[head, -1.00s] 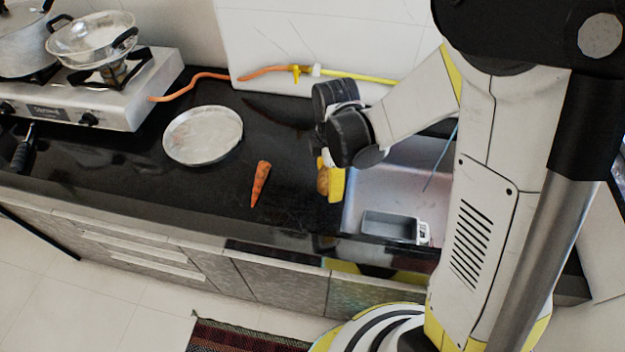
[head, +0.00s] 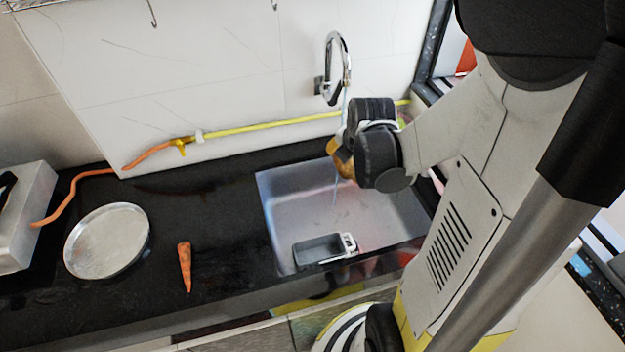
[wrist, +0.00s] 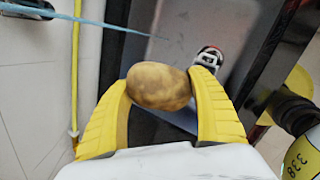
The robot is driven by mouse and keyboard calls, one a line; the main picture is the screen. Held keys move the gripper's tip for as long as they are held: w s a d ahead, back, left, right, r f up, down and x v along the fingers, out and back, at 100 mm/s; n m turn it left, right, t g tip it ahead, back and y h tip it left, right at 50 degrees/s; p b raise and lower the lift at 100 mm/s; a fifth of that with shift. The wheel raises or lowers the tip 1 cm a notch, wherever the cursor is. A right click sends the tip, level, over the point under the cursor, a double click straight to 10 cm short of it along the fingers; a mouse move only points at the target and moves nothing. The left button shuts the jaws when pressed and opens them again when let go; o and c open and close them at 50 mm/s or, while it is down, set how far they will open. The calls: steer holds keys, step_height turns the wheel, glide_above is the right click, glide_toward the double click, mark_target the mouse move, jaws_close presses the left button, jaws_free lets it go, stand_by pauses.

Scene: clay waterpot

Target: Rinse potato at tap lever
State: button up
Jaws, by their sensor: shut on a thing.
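The curved chrome tap (head: 338,65) is on the wall behind the sink. A thin blue stream (head: 335,190) runs from it down into the sink, close to my gripper. In the wrist view the stream (wrist: 120,27) passes beyond the potato, apart from it in the picture. I cannot make out the tap lever clearly.
A carrot (head: 185,266) and a round metal plate (head: 107,241) lie on the black counter. A yellow and orange hose (head: 260,127) runs along the wall. The counter between carrot and sink is clear.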

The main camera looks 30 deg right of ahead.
steer(key=d, duration=0.1)
steer(key=s+d+r, duration=0.1)
steer(key=shift+d+r+t, duration=0.2)
steer(key=shift+d+t, duration=0.1)
steer(key=shift+d, duration=0.05)
steer(key=w+d+f+b, duration=0.1)
steer(key=w+d, duration=0.2)
steer(key=w, duration=0.3)
steer(key=w+d+f+b, duration=0.1)
steer(key=w+d+b, duration=0.1)
steer(key=w, duration=0.4)
steer(key=shift+w+d+f, duration=0.4)
steer(key=shift+d, duration=0.05)
steer(key=shift+d, duration=0.15)
steer(key=shift+s+d, duration=0.3)
steer(key=shift+d, duration=0.15)
steer(key=shift+w+a, duration=0.1)
steer(key=shift+a, duration=0.05)
steer(key=shift+w+a, duration=0.2)
steer(key=shift+a, duration=0.25)
steer(key=shift+s+d, duration=0.1)
steer(key=shift+d, duration=0.1)
